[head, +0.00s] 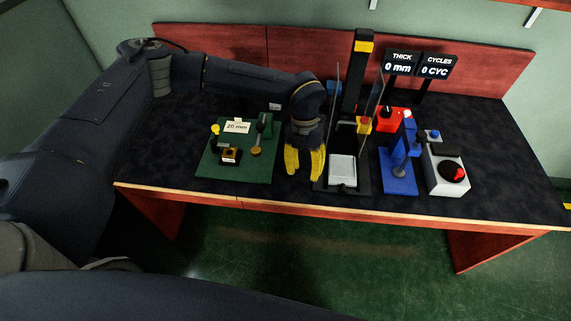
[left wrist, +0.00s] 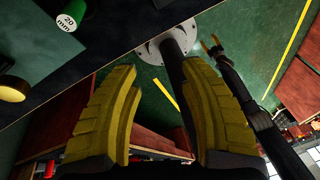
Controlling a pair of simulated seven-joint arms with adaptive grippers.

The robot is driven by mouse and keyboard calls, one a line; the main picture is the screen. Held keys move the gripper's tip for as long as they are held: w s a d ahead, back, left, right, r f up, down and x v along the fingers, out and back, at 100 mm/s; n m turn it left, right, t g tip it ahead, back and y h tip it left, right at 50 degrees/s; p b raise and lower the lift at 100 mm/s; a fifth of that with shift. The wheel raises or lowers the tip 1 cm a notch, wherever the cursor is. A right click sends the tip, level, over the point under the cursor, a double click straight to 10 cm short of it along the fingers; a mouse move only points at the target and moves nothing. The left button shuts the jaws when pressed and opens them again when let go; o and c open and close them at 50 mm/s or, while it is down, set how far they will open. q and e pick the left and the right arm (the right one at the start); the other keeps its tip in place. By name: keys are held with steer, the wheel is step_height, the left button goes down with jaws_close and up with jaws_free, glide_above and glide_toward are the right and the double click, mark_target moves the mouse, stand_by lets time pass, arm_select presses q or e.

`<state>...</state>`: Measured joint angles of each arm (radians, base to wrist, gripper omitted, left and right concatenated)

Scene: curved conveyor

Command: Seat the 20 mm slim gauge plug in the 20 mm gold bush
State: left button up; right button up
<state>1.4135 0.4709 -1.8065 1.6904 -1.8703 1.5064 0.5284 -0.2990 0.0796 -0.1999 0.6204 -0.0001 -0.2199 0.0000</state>
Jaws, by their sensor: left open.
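My left gripper (head: 305,162) is open and empty. Its yellow fingers hang between the green board (head: 212,174) and the grey-white plate of the black frame. In the left wrist view the two fingers (left wrist: 165,115) stand apart with nothing between them. A green cylinder end marked 20 mm, the gauge plug (left wrist: 70,18), shows at the top left of that view. In the head view a dark green upright piece (head: 262,121) on the board seems to be it. A black block with a gold ring, seemingly the gold bush (head: 231,155), sits at the board's front.
A gold disc (head: 256,151) lies right of the bush. A white 20 mm card (head: 236,127) stands behind. The black frame (head: 348,187) with tall thin panels stands close right of my gripper. A blue stand (head: 397,185) and a white box (head: 446,184) are farther right.

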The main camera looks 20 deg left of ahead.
arm_select(q)
steer(key=w+a+r+n+t+y, duration=0.1)
steer(key=w+a+r+t, duration=0.2)
steer(key=w+a+r, duration=0.4)
steer(key=f, duration=1)
steer(key=shift+w+d+f, duration=0.25)
steer(key=shift+d+f, duration=0.1)
steer(key=shift+a+f, duration=0.15)
steer(key=shift+f, duration=2.5)
jaws_close()
